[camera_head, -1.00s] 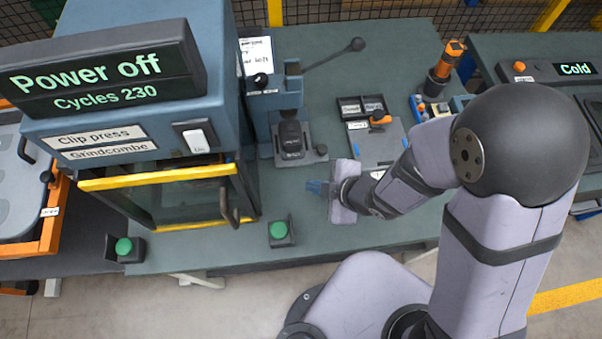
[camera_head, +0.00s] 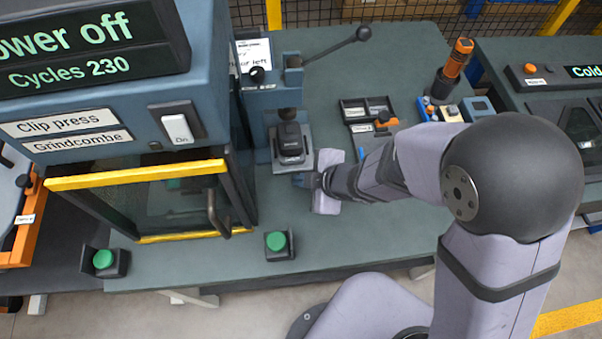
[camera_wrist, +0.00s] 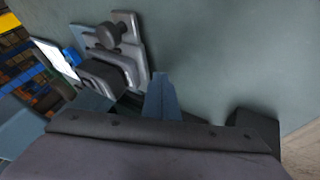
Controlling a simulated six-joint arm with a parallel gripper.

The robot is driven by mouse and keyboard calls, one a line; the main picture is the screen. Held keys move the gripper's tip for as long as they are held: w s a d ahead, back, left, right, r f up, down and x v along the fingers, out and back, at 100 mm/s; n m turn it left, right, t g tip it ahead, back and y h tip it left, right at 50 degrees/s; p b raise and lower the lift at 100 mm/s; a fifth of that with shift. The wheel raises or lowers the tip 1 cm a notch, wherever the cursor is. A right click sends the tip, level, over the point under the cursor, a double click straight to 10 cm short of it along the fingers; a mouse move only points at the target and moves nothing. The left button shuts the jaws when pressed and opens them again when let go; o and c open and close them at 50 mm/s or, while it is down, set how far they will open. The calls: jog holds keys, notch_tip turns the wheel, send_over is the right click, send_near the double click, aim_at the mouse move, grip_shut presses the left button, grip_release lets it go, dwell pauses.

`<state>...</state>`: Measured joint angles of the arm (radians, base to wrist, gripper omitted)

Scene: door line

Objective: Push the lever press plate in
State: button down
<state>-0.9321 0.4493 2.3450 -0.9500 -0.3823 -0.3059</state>
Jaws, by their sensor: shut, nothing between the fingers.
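The lever press (camera_head: 268,112) is a small blue-grey stand with a long lever arm raised to the right, ending in a black ball (camera_head: 363,34). Its grey plate (camera_head: 289,164) lies at the foot of the stand, with a dark part on it. The plate also shows in the wrist view (camera_wrist: 136,60), with a dark round knob. My gripper (camera_head: 301,180) is shut and empty, low over the bench just in front of the plate's near right corner. Its blue fingertips show in the wrist view (camera_wrist: 162,92) beside the plate. I cannot tell whether they touch it.
The clip press (camera_head: 150,190) with its yellow-edged door stands to the left. A green button (camera_head: 277,242) sits on the bench in front. A small tray (camera_head: 367,109) and an orange-handled tool (camera_head: 455,65) stand to the right.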

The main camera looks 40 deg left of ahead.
aim_at(297, 157)
jog(key=shift+w+a, duration=0.45)
jog(key=shift+a, duration=0.05)
jog(key=shift+w+a+r+p, duration=0.15)
jog(key=shift+w+a+p, duration=0.1)
jog(key=shift+p, duration=0.3)
jog(key=w+a+p, duration=0.3)
jog(key=shift+w, duration=0.1)
jog(key=shift+a, duration=0.1)
